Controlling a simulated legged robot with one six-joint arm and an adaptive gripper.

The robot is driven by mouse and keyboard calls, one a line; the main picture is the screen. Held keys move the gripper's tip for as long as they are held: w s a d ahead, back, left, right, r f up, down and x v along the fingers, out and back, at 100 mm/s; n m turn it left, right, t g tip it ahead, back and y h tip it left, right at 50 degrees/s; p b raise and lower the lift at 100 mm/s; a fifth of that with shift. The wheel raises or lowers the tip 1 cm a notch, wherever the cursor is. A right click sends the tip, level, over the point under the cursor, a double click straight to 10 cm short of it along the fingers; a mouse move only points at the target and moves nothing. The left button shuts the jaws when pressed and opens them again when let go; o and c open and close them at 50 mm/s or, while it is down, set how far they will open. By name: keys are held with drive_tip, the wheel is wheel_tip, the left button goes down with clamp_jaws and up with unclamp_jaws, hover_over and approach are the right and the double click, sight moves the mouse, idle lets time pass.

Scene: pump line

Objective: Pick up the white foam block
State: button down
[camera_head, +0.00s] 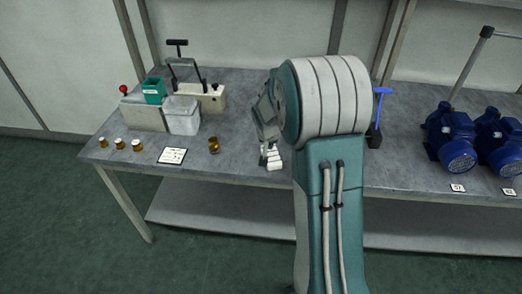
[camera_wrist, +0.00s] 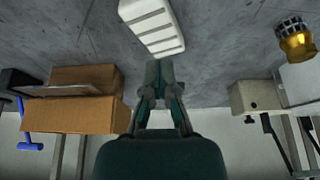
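The white foam block (camera_wrist: 153,26) lies on the grey table at the top middle of the wrist view, its face marked by several ridges. In the head view the white block (camera_head: 273,161) shows near the table's front edge, just left of my arm. My gripper (camera_wrist: 161,66) has its fingers close together and nothing visible between them. Its tips point at the block's near end in the wrist view; I cannot tell if they touch it. In the head view my gripper (camera_head: 265,132) is partly hidden by my arm, just above the block.
A brown cardboard box (camera_wrist: 75,105) stands on the table. Blue pumps (camera_head: 449,137) stand at the right. The table between is mostly clear.

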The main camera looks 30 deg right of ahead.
drive_tip(key=s+d+r, duration=0.1)
drive_tip(key=s+r, duration=0.2)
drive_tip(key=s, duration=0.5)
drive_tip(key=shift+s+d+r, duration=0.25)
drive_tip(key=shift+d+r, duration=0.1)
drive_tip(key=shift+c, duration=1.4)
unclamp_jaws()
